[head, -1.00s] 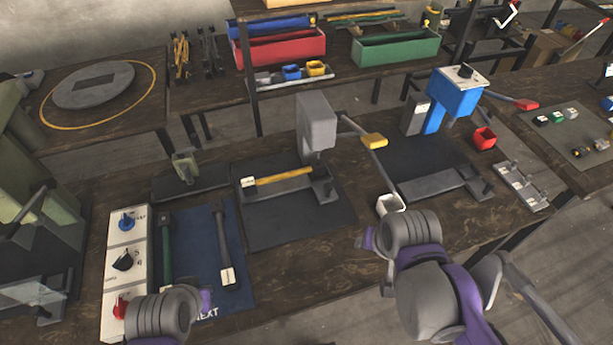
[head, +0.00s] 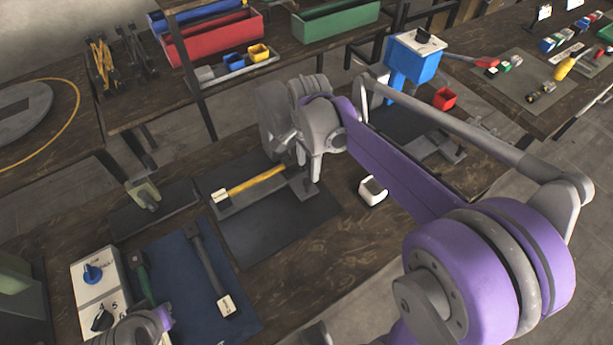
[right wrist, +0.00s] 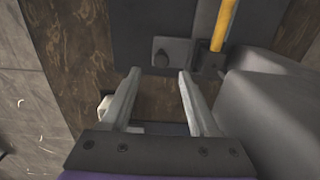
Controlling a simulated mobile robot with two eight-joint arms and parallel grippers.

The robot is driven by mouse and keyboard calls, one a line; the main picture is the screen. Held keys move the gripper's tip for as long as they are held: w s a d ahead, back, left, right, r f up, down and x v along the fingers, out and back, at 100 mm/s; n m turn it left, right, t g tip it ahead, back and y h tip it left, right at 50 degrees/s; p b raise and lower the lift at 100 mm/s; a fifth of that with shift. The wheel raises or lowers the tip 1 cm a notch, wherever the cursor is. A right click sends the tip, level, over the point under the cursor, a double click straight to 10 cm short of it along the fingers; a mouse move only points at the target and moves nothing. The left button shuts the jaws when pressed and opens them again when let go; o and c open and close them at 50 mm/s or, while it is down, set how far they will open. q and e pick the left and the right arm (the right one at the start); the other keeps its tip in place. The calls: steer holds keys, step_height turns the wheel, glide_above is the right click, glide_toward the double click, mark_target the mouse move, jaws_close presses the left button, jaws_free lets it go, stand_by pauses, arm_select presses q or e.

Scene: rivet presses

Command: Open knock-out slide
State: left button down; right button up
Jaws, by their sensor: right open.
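The middle grey press (head: 270,115) stands on a dark mat, partly hidden by my right arm. A yellow-handled bar (head: 257,179) lies along its base; the bar also shows in the right wrist view (right wrist: 224,25). A dark block with a round knob (right wrist: 160,58) lies just beyond my right fingertips in the right wrist view; I cannot tell for sure whether it is the knock-out slide. My right gripper (right wrist: 158,72) is open and empty, its fingers pointing toward the block and apart from it. Only part of my left arm shows at the lower left; its gripper is not visible.
A white cup (head: 373,189) stands right of the mat (head: 275,233). The grey press body crowds the wrist view's right (right wrist: 270,110).

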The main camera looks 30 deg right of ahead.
mark_target(307, 180)
step_height(307, 180, down, 6)
steer(key=shift+w+r, duration=0.1)
steer(key=shift+r, duration=0.05)
jaws_close()
stand_by(0.4)
stand_by(1.1)
